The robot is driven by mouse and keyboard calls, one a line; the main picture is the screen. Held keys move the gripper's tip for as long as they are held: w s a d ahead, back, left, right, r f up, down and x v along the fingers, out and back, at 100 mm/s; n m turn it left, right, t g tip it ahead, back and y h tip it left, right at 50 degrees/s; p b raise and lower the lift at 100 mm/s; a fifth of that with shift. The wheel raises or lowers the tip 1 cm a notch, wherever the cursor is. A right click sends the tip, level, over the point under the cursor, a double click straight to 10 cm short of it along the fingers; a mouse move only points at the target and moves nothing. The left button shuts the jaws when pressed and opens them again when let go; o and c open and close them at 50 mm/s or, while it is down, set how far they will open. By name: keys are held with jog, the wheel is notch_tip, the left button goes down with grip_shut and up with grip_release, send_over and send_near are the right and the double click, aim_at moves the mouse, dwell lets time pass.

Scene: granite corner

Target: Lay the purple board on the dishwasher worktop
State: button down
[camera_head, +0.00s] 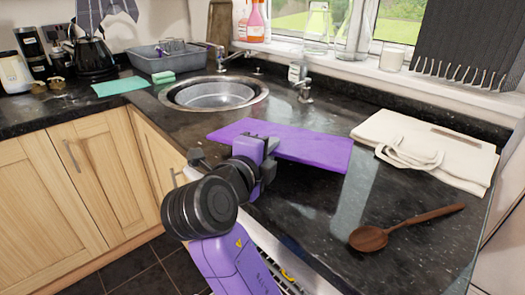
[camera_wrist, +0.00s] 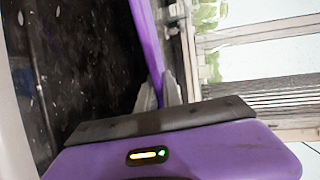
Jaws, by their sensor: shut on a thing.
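The purple board (camera_head: 308,147) is a flat rectangle held roughly level over the dark speckled worktop (camera_head: 300,210), in front of the sink. From the head view I cannot tell how much gap is under it. My gripper (camera_head: 268,150) is shut on the board's near edge. In the wrist view the board (camera_wrist: 147,40) shows edge-on as a purple strip running down between my gripper's fingertips (camera_wrist: 158,95). The dishwasher front is partly visible at the bottom, behind my arm.
A cream cloth bag (camera_head: 430,146) lies at the right, and a wooden spoon (camera_head: 385,238) lies at the front right. A round sink (camera_head: 213,94) with taps is behind the board. Bare worktop lies between the board and the spoon.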

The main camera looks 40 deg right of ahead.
jog(key=shift+s+d+f, duration=0.1)
jog(key=shift+s+d, duration=0.2)
jog(key=c, duration=1.5)
grip_release()
jog(key=shift+w+a, duration=0.1)
jog(key=shift+a, duration=0.05)
jog(key=shift+o, duration=0.3)
jog(key=shift+w+a, duration=0.3)
jog(key=shift+w, duration=0.05)
jog(key=o, duration=0.4)
jog(key=shift+w+f, duration=0.1)
jog(key=shift+c, duration=0.2)
jog(key=shift+a, duration=0.15)
jog(key=shift+w, duration=0.1)
